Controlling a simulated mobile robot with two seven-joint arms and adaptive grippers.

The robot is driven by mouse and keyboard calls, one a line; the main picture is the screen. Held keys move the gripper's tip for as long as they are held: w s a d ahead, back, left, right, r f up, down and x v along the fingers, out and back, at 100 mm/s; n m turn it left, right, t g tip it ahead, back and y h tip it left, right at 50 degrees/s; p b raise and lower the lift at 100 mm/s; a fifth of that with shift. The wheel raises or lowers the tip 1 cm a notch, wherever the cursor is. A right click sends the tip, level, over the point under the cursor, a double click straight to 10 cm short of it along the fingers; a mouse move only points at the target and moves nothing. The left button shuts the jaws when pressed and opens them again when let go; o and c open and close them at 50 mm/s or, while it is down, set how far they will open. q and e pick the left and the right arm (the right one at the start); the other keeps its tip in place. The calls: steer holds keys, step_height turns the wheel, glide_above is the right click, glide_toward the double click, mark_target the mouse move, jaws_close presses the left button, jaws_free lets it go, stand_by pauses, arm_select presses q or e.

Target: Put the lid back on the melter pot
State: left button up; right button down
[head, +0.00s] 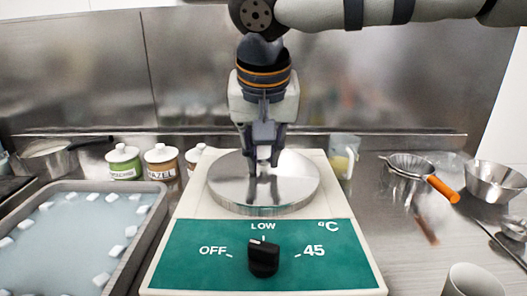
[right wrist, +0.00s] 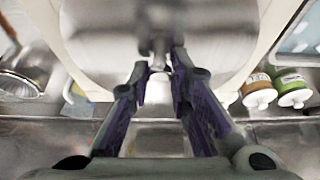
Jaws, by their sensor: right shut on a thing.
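The melter (head: 190,235) stands in the middle of the head view, cream with a green front panel and a black dial. The round steel lid (head: 225,188) is over its top, looks level, and hides the pot opening. I cannot tell whether the lid rests fully on the rim or sits slightly above it. My right gripper (head: 264,168) points straight down at the lid's centre, shut on its small knob. The right wrist view shows the fingers (right wrist: 160,72) at the knob (right wrist: 158,42) on the shiny lid (right wrist: 100,40). My left gripper is not in view.
A tray of bluish water with white cubes (head: 75,235) lies left. Labelled jars (head: 124,162) and a clear jug (head: 344,155) stand behind. At right are an orange-handled strainer (head: 412,168), steel bowl (head: 492,182) and cup (head: 472,282). A steel wall closes the back.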

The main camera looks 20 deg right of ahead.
steer(key=c, duration=0.9)
jaws_free()
steer(key=shift+r, duration=0.1)
steer(key=shift+r, duration=3.45)
jaws_close()
